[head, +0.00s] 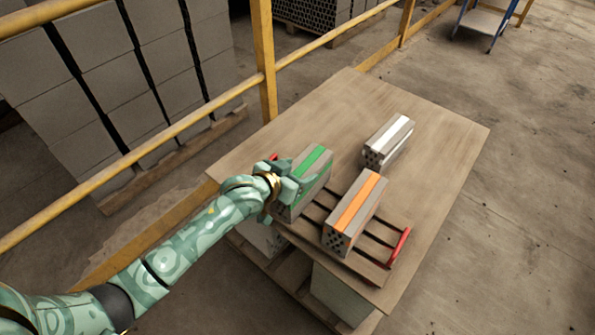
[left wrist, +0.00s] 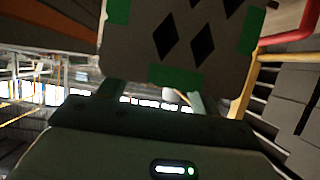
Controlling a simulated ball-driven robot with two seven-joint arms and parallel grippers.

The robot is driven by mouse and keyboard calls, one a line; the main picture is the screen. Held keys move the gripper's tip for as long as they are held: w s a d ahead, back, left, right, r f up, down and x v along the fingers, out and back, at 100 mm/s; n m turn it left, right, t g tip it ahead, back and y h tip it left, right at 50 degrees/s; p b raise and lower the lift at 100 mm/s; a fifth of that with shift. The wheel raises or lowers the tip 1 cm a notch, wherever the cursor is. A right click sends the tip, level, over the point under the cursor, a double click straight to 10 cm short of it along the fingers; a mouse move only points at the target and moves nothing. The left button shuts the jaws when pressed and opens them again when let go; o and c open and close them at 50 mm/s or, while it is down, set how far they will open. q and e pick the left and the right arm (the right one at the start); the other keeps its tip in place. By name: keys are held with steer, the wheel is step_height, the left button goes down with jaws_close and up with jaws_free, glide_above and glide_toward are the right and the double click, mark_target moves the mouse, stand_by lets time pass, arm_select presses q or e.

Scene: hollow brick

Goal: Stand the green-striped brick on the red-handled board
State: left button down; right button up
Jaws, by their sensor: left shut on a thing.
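The green-striped brick (head: 316,163) is grey with a green stripe along its top, and stands upright at the left part of the red-handled board. My left gripper (head: 291,185) is shut on it at its near left side. I cannot tell whether the brick touches the board. The wrist view shows the brick's holed end (left wrist: 190,38) close up, with green patches and dark diamond holes. The board (head: 371,266) has dark slots, a red handle (head: 398,247) at right and another, partly hidden, at left. My right gripper is not in view.
An orange-striped brick (head: 355,212) stands on the board, right of the green-striped one. A white-striped brick (head: 388,141) stands farther back on the wooden table (head: 440,140). A yellow railing (head: 262,60) runs behind the table's left side. The table's back and right are clear.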

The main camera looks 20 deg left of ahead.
arm_select(q)
steer(key=shift+c, duration=1.5)
jaws_free()
steer(key=shift+s+r, duration=0.1)
steer(key=shift+r, duration=0.1)
steer(key=p+v, duration=0.2)
steer(key=v, duration=0.1)
steer(key=shift+r, duration=0.25)
steer(key=p+v, duration=0.4)
steer(key=v, duration=0.4)
steer(key=shift+s+a, duration=0.2)
steer(key=shift+s, duration=0.1)
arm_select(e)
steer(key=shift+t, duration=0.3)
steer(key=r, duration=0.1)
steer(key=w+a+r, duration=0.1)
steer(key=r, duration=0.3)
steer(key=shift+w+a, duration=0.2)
arm_select(q)
steer(key=shift+f, duration=0.25)
